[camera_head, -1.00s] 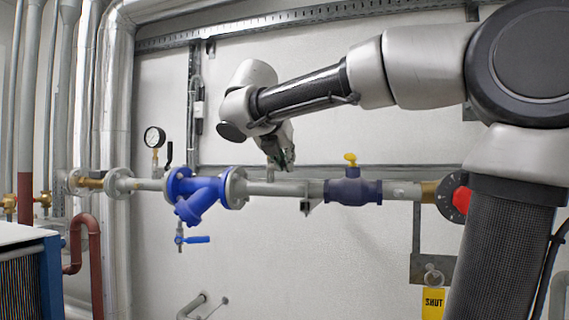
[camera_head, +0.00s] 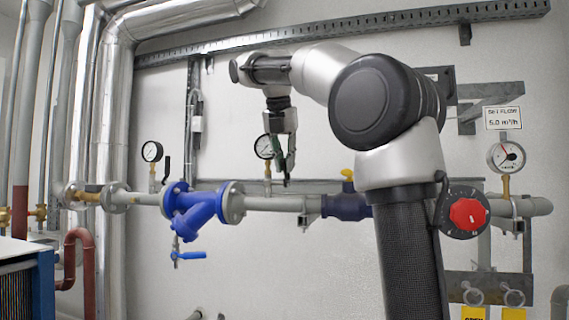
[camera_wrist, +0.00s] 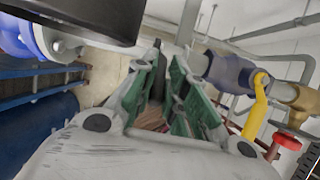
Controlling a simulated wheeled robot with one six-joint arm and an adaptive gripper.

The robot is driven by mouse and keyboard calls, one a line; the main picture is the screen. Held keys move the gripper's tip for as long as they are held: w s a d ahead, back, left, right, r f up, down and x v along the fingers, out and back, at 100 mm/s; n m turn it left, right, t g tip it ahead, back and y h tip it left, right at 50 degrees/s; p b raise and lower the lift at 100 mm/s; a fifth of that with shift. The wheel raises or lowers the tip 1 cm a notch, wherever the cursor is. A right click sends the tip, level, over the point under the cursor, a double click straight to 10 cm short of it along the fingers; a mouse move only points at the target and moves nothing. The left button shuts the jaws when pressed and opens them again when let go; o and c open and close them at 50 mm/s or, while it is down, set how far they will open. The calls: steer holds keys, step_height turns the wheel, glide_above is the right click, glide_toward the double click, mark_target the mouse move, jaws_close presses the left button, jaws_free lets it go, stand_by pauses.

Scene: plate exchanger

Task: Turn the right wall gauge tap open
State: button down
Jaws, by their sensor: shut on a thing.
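A round wall gauge (camera_head: 264,147) stands on a brass stem (camera_head: 268,172) above the grey pipe (camera_head: 275,204), partly hidden by my gripper. My gripper (camera_head: 286,180) hangs down just to the right of this stem, above the pipe. In the wrist view my gripper (camera_wrist: 168,62) has its green-padded fingers close together around a dark narrow piece, the tap lever (camera_wrist: 157,84). The lever is mostly hidden by the fingers, and its exact angle cannot be told. The left wall gauge (camera_head: 152,151) has a similar black lever (camera_head: 167,166) standing upright.
A blue strainer (camera_head: 196,207) is on the pipe to the left. A blue valve with a yellow handle (camera_head: 347,175) is to the right, also in the wrist view (camera_wrist: 259,88). A red knob (camera_head: 468,214) and a flow gauge (camera_head: 507,157) are farther right.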

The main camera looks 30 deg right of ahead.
stand_by(0.4)
steer(key=c, duration=1.4)
jaws_free()
steer(key=shift+c, duration=0.2)
steer(key=shift+r, duration=0.1)
steer(key=v, duration=0.6)
steer(key=shift+w+r, duration=0.1)
steer(key=shift+r, duration=0.05)
steer(key=shift+a+r, duration=0.1)
steer(key=shift+r, duration=0.4)
steer(key=shift+c, duration=0.4)
